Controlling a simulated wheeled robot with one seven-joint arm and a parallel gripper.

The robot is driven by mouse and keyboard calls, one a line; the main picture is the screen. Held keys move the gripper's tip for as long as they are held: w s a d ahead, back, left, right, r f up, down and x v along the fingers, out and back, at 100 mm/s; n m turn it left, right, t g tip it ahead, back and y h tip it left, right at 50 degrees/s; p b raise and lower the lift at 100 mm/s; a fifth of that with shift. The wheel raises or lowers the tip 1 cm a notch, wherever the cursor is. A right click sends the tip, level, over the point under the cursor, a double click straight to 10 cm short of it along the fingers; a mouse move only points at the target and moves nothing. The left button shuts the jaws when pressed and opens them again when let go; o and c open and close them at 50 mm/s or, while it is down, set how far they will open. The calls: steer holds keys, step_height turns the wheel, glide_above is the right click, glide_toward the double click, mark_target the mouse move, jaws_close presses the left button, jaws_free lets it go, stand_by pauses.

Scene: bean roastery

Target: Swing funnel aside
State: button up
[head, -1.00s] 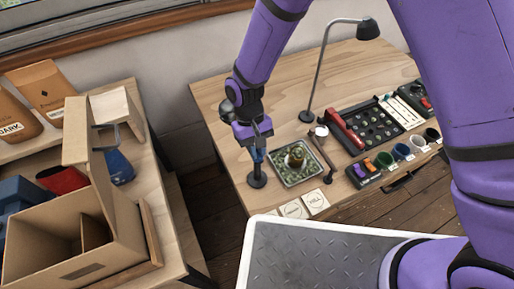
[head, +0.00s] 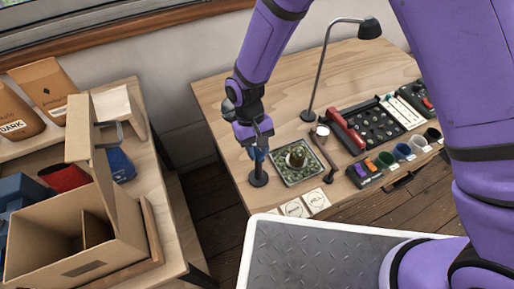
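My gripper (head: 257,146) points down over the near left part of the wooden table, at the top of a small stand with a round black base (head: 258,179). A blue piece (head: 257,157) shows just below and between the fingers. It may be part of the funnel or its swing arm, but the gripper hides most of it. Whether the fingers are closed on it is not clear. To its right, a square tray (head: 283,178) of greenish beans holds a small dark brown and yellowish vessel (head: 297,156).
Right of the tray are a small upright tool with a pale head (head: 322,131), a red-and-black bean board (head: 349,134), several coloured cups and a tall lamp (head: 369,28). Two cards (head: 316,202) lie at the near edge. A cardboard box (head: 70,245) stands on the left bench.

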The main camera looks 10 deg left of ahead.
steer(key=shift+w+d+f, duration=0.15)
steer(key=shift+d+f, duration=0.05)
steer(key=shift+d, duration=0.05)
steer(key=shift+a+r, duration=0.1)
steer(key=shift+r, duration=0.05)
steer(key=shift+w+a+r, duration=0.2)
steer(key=shift+w+r, duration=0.05)
steer(key=shift+r, duration=0.25)
steer(key=v, duration=0.9)
steer(key=shift+r, duration=0.3)
